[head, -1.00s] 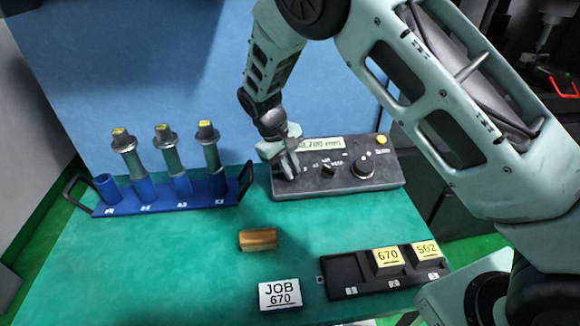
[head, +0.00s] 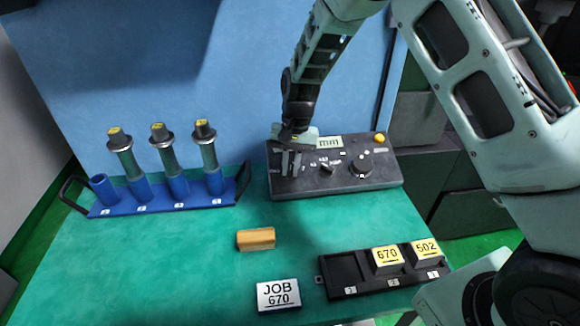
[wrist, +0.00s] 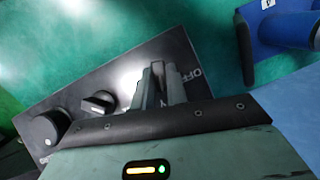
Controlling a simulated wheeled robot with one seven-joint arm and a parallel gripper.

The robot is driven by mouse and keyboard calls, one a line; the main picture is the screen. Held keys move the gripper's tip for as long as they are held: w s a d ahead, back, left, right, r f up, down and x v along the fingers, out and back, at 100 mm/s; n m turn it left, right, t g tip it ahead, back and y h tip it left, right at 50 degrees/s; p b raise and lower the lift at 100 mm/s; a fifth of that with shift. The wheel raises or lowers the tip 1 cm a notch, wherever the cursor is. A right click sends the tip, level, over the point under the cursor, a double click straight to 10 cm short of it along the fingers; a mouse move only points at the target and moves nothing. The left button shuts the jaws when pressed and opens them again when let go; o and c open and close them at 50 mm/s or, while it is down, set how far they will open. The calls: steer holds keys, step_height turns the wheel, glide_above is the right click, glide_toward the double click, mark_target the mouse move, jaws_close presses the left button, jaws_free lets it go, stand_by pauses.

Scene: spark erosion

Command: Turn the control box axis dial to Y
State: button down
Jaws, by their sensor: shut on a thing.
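The dark grey control box (head: 345,182) stands at the back right of the green table, with a display, knobs and a yellow button. My gripper (head: 290,168) points down over its left part. In the wrist view my gripper (wrist: 158,72) is shut on the axis dial (wrist: 157,82), a dark knob mostly hidden between the fingers. The lettering OFF and part of another label show beside it; the dial's setting cannot be read. A small middle knob (head: 326,168) and a larger round knob (head: 359,164) stand to the right, untouched.
A blue rack (head: 130,208) with several tool holders stands to the left. A brass-coloured block (head: 256,239), a JOB 670 sign (head: 278,294) and a black tray (head: 345,280) with yellow-topped blocks 670 and 502 lie in front. The table between is clear.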

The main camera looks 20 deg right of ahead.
steer(key=shift+w+r+m+y, duration=0.1)
steer(key=shift+m+y, duration=0.2)
steer(key=shift+m, duration=0.3)
steer(key=shift+d+t, duration=0.1)
steer(key=shift+t, duration=0.2)
steer(key=c, duration=1.4)
jaws_free()
steer(key=b+v, duration=0.2)
steer(key=v, duration=1.5)
steer(key=shift+r, duration=0.15)
steer(key=shift+d, duration=0.1)
